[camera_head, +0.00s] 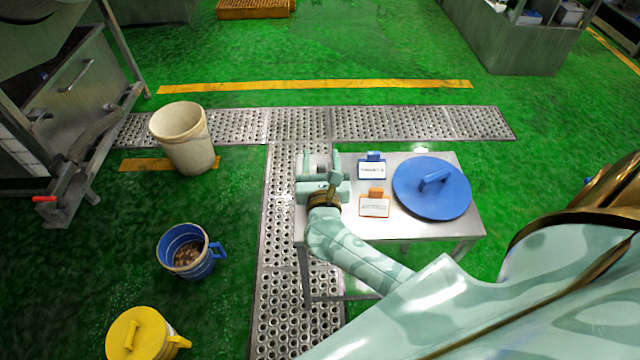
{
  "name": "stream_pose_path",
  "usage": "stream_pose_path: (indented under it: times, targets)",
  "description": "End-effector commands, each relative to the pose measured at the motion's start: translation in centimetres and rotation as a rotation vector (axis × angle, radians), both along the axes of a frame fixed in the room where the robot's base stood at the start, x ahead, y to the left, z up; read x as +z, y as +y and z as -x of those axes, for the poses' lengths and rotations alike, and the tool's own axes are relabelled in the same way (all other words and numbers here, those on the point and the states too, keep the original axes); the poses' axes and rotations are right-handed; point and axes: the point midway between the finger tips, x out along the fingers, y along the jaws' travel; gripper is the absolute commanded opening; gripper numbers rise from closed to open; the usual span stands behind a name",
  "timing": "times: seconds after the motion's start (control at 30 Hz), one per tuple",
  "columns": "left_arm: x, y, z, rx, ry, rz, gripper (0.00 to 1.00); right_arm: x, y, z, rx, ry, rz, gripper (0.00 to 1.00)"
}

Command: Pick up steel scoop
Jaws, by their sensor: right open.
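My right gripper (321,161) is open over the left end of a small steel table (408,226). Its two fingers point away from me, toward the table's far left corner. I cannot make out a steel scoop for certain; a small grey shape (322,170) shows between the fingers, too small to tell what it is. The gripper and wrist hide part of the table's left end. My left gripper is not in view.
On the table are a blue lid (432,200) with a handle, a blue-framed card (371,169) and an orange-framed card (375,206). On the floor at left stand a cream bucket (184,140), a blue bucket (180,238) with brown contents and a yellow lidded bucket (138,333).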

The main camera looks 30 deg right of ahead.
Motion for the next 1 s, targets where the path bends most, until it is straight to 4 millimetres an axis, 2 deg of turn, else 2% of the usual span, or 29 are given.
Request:
stream_pose_path:
  times: [0.13, 0.17, 0.3, 0.33, 0.73, 0.83, 0.93, 1.0]
  targets:
    - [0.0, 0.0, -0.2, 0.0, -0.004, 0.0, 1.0, 0.0, 0.0, 0.0, 0.0, 0.0, 0.0, 0.47]
    - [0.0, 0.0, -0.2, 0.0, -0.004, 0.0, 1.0, 0.0, 0.0, 0.0, 0.0, 0.0, 0.0, 0.45]
    - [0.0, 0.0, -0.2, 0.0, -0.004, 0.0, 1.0, 0.0, 0.0, 0.0, 0.0, 0.0, 0.0, 0.06]
    - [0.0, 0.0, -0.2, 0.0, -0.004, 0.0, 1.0, 0.0, 0.0, 0.0, 0.0, 0.0, 0.0, 0.0]
    - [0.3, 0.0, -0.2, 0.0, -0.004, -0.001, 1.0, 0.7, 0.0, 0.0, -0.001, -0.002, -0.001, 0.0]
    - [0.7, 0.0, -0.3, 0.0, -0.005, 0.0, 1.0, 1.8, 0.0, 0.0, -0.001, -0.003, -0.002, 0.0]
    - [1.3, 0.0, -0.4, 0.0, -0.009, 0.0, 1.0, 3.8, 0.0, 0.1, -0.001, -0.005, -0.002, 0.0]
    - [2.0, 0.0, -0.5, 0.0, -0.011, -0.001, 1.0, 5.3, 0.3, 1.6, 0.0, -0.003, -0.003, 0.0]
